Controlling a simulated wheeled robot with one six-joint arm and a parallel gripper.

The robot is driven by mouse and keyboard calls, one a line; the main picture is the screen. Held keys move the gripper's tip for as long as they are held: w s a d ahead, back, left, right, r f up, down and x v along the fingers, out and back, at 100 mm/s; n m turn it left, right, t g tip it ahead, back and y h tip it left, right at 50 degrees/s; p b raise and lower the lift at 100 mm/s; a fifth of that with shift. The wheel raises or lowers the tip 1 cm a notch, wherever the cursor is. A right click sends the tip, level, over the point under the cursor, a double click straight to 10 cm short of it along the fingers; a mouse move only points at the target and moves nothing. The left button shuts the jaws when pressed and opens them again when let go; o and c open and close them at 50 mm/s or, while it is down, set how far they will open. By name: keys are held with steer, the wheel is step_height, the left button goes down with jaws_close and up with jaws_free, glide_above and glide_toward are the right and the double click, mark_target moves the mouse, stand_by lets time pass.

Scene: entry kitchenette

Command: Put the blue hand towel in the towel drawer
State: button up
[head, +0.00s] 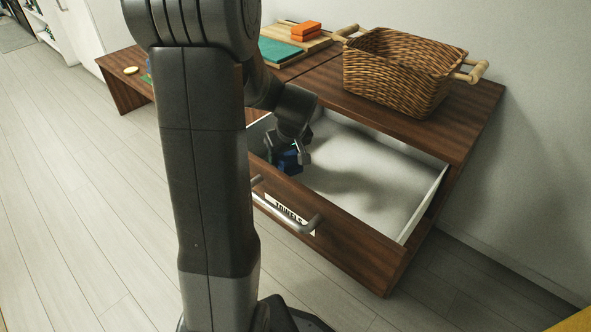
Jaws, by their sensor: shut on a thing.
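The towel drawer (378,178) is pulled open, with a pale, shadowed interior. Its wooden front carries a white label reading "TOWELS" (289,213) and a metal bar handle (296,224). My gripper (292,156) is inside the drawer opening, near the left part of the front panel. It is shut on the blue hand towel (286,163), a small dark blue bunch partly hidden by the fingers. I cannot tell whether the towel touches the drawer floor. My arm hides the drawer's left end.
A wicker basket (398,73) with wooden handles stands on the wooden cabinet top (478,104) above the drawer. Behind my arm are a teal item (279,51), a wooden board (318,45) and orange blocks (305,29). The floor at left is clear.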

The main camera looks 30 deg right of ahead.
steer(key=shift+f+b, duration=0.65)
steer(key=shift+f, duration=1.45)
steer(key=shift+f, duration=0.1)
steer(key=shift+f, duration=0.15)
steer(key=o, duration=1)
steer(key=shift+r, duration=0.35)
steer(key=p+v, duration=0.3)
steer(key=v, duration=0.8)
steer(key=shift+s+r, duration=0.2)
steer(key=shift+r, duration=0.15)
